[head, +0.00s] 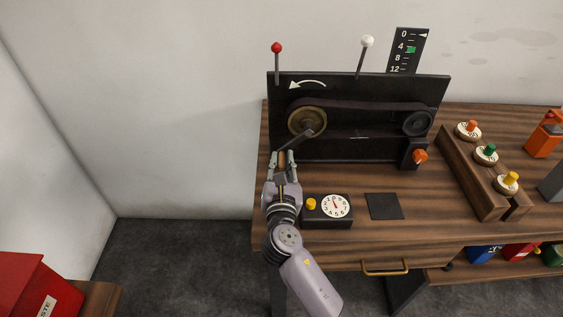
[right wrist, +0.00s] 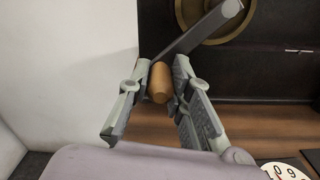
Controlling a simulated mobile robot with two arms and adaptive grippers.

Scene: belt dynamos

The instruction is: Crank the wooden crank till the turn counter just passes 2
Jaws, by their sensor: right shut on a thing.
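My right gripper (head: 284,162) is shut on the wooden crank (head: 282,158), a short round handle at the end of a dark crank arm. In the right wrist view the handle (right wrist: 160,82) sits between both fingers. The crank arm (head: 297,141) runs from the handle up and right to the brass pulley (head: 307,122). A belt links this pulley to a dark pulley (head: 417,123) on the black panel. A scale (head: 407,50) marked 0, 4, 8, 12 with a white pointer near 0 and a green mark stands behind the panel. A round white dial (head: 335,206) with a red needle sits in front. My left gripper is out of view.
A red-topped lever (head: 276,62) and a white-topped lever (head: 362,56) rise behind the panel. An orange knob (head: 420,156) is at its lower right. A wooden block with colored knobs (head: 470,175) stands right. A dark square pad (head: 384,206) lies beside the dial box.

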